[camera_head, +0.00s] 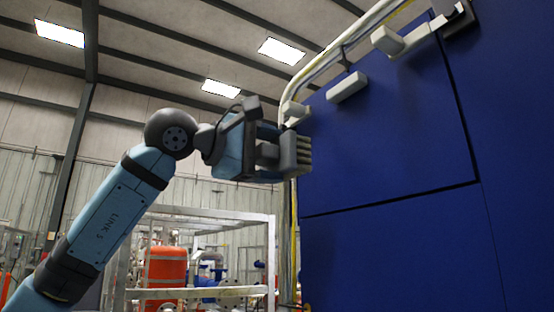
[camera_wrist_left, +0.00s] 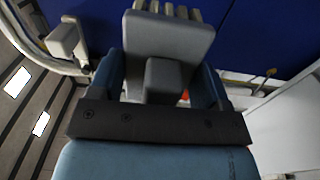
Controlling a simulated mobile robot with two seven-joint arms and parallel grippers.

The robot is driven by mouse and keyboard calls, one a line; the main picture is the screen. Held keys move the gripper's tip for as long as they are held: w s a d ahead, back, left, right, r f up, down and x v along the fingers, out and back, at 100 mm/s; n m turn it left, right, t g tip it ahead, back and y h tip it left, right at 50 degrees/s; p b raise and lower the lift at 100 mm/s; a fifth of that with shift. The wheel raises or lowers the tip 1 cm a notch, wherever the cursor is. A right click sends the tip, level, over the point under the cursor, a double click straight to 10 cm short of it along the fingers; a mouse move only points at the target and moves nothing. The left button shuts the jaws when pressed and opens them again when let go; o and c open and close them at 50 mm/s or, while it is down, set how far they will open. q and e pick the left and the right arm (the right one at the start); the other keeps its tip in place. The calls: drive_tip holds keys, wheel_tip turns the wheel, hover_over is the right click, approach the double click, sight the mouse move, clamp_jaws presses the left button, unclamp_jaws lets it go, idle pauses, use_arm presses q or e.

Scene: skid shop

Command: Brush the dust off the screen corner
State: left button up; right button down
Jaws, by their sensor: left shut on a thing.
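My left gripper (camera_head: 272,152) comes in from the left and is shut on a grey brush (camera_head: 288,150). The brush has a blocky grey body and pale, finger-like bristles, which point right at the left edge of a large blue panel (camera_head: 390,130). I cannot tell whether the bristles touch the panel. In the left wrist view, the brush (camera_wrist_left: 168,38) sits between the blue fingers of the left gripper (camera_wrist_left: 160,80), with its bristles toward the blue surface (camera_wrist_left: 240,40). No separate screen or dust can be made out. My right gripper is not in view.
Pale pipes (camera_head: 340,48) run along the panel's upper left edge, with light grey boxes (camera_head: 346,87) on its upper part. A metal frame (camera_head: 205,215) with an orange tank (camera_head: 166,268) stands behind at lower left. Open air lies left of the panel.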

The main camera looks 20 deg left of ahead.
use_arm(q)
drive_tip(key=shift+s+a, duration=0.5)
drive_tip(key=shift+s, duration=0.05)
drive_tip(key=shift+s+a+b, duration=0.3)
drive_tip(key=shift+s+a, duration=0.15)
drive_tip(key=shift+s, duration=0.15)
